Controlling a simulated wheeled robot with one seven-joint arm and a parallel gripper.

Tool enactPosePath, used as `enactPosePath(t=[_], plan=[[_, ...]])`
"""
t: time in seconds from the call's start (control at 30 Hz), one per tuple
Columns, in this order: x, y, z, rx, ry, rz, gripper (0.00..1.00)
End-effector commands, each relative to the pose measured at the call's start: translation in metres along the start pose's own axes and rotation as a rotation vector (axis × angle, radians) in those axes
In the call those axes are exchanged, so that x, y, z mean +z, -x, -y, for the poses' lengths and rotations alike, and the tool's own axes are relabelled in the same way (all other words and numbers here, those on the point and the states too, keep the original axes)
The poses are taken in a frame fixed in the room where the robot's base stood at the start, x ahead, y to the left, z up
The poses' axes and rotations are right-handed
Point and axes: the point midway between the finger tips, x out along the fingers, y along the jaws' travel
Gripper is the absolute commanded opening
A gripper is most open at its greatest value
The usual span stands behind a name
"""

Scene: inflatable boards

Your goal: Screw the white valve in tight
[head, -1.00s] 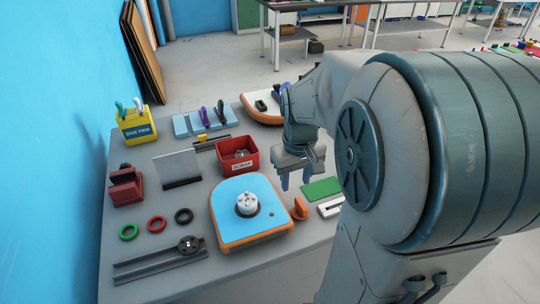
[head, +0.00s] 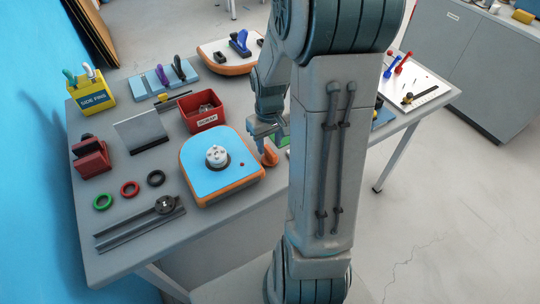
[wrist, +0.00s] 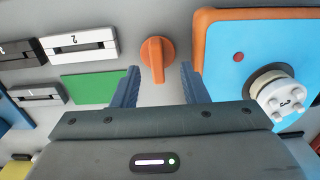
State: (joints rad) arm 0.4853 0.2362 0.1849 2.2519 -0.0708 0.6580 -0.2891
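The white valve (head: 217,156) sits in the blue top of an orange-edged inflatable board (head: 200,174) on the grey table. It also shows at the right of the wrist view (wrist: 283,97), with a dark ring around its base. An orange knob-like tool (head: 269,155) stands on the table just right of the board. In the wrist view the orange tool (wrist: 157,58) lies ahead, between the lines of my two blue fingers. My gripper (wrist: 159,85) is open and empty, close to the orange tool. In the head view my arm partly hides the gripper.
A red scrap box (head: 203,112) stands behind the board. Green, red and black rings (head: 130,188) and a rail with a black knob (head: 140,222) lie to its left. A green mat (wrist: 93,88) and white and black blocks (wrist: 78,44) lie left in the wrist view.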

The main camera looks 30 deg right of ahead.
Motion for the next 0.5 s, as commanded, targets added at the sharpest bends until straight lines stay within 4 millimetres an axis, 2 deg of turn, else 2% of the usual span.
enactPosePath(t=[0.3, 0.5], plan=[[-0.004, -0.038, -0.003, -0.002, -0.001, 0.004, 0.4], [-0.004, -0.044, -0.004, 0.0, -0.001, 0.0, 0.4]])
